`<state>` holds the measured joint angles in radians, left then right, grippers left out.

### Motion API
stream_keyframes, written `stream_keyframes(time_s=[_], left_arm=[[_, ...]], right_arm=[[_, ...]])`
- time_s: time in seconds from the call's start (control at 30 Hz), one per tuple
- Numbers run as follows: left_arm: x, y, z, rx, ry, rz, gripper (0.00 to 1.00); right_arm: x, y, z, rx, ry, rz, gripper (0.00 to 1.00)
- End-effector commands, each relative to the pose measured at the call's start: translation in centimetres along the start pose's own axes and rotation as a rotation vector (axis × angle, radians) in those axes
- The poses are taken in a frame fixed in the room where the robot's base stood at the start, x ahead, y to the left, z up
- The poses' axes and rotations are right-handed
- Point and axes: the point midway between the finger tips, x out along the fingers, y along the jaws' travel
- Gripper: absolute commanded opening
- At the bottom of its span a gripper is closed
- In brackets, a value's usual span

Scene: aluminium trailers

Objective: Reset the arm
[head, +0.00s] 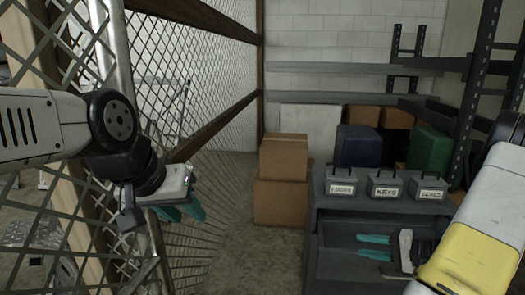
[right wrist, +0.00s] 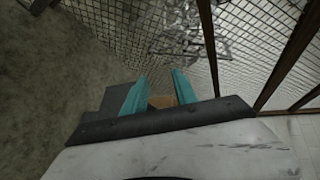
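My left arm comes in from the left in the head view, bent in front of the wire mesh. Its gripper (head: 185,212) hangs in the air with its teal fingers apart and nothing seen between them. My right arm comes in from the right. Its gripper (head: 374,246) points left, in front of the dark grey cabinet (head: 312,240), with teal fingers apart and empty. In the right wrist view the teal fingers of the right gripper (right wrist: 158,92) also stand apart. A small tan patch shows behind them, and I cannot tell what it is.
Three grey labelled boxes stand on the cabinet: left (head: 341,181), middle (head: 385,185), right (head: 427,188). Two stacked cardboard boxes (head: 282,180) stand left of it. A mesh wall (head: 200,90) runs along the left. A dark shelf rack (head: 478,85) stands right. Concrete floor (head: 250,255) is clear.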

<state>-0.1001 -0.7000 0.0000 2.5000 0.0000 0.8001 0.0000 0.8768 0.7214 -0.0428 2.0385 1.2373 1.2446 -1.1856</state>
Motion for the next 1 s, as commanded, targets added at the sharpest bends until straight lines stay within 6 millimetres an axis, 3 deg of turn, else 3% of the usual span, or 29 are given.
stream_keyframes(time_s=[0.03, 0.1, 0.2, 0.4, 0.7, 1.0], left_arm=[[0.0, 0.0, 0.0, 0.0, 0.0, 0.0, 0.36], [0.0, 0.0, 0.0, 0.0, 0.0, 0.0, 0.36], [0.0, 0.0, 0.0, 0.0, 0.0, 0.0, 0.36], [0.0, 0.0, 0.0, 0.0, 0.0, 0.0, 0.36], [0.0, 0.0, 0.0, 0.0, 0.0, 0.0, 0.36], [0.0, 0.0, 0.0, 0.0, 0.0, 0.0, 0.36]], right_arm=[[0.8, -2.8, 1.7, -0.041, -0.065, 0.046, 0.34], [1.7, -5.7, 4.2, -0.082, -0.147, 0.12, 0.34], [2.4, -9.1, 8.1, -0.149, -0.242, 0.234, 0.34], [2.2, -14.0, 15.3, -0.316, -0.344, 0.468, 0.34], [-0.9, -18.5, 23.2, -0.638, -0.274, 0.742, 0.34], [-4.3, -21.5, 26.9, -0.915, -0.059, 0.814, 0.34]])
